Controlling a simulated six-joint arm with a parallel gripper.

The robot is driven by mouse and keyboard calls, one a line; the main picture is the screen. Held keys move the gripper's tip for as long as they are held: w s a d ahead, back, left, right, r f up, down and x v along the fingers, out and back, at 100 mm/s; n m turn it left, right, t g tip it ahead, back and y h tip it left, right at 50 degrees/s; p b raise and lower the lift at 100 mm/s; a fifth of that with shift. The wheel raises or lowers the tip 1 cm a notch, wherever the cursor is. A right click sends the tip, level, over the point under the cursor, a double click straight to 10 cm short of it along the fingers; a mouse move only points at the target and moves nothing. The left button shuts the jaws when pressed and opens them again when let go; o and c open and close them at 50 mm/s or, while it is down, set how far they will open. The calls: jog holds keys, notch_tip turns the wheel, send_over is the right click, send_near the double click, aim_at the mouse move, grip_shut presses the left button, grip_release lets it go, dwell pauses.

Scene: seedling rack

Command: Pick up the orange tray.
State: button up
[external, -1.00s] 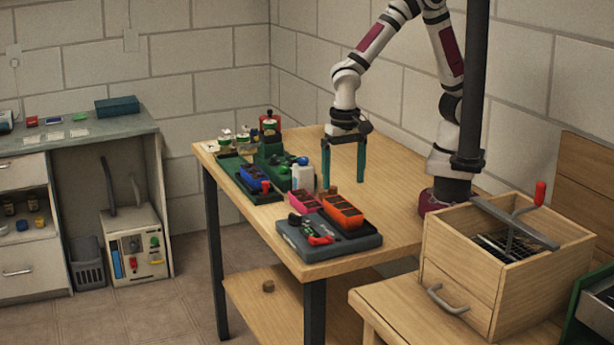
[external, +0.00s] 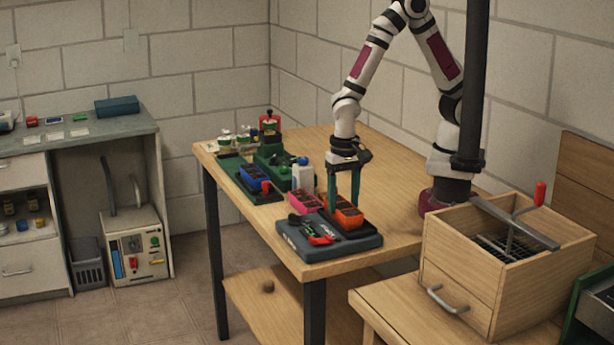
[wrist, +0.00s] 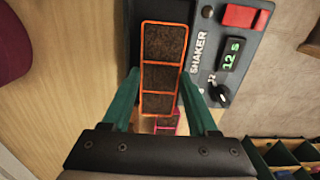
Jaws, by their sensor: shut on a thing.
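The orange tray (external: 348,215) stands on the dark grey shaker (external: 345,245), and in the wrist view the tray (wrist: 161,62) shows several square cells of dark soil. My gripper (external: 344,207) has come down over the tray with its green fingers. In the wrist view my gripper (wrist: 160,95) has one finger on each side of the tray's near end, shut on it. The tray still appears to sit on the shaker.
The shaker has a red button, a green display (wrist: 232,54) reading 12 s and a black knob. A white bottle (external: 302,174), a blue tray (external: 253,176) and a green rack stand further left. A wooden box (external: 470,290) is at right. The table's back right is clear.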

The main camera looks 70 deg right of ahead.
aim_at(343, 204)
grip_shut()
jog(key=shift+r, duration=0.1)
jog(key=shift+r, duration=0.3)
jog(key=r, duration=0.2)
jog(key=d+r, duration=0.1)
jog(key=r, duration=0.1)
jog(key=shift+w, duration=0.15)
jog(key=w+d+r, duration=0.1)
jog(key=d+r, duration=0.5)
jog(key=d, duration=0.4)
jog(key=shift+w+d+r, duration=0.15)
jog(key=shift+w+d, duration=0.1)
jog(key=shift+w, duration=0.15)
jog(key=shift+w, duration=0.1)
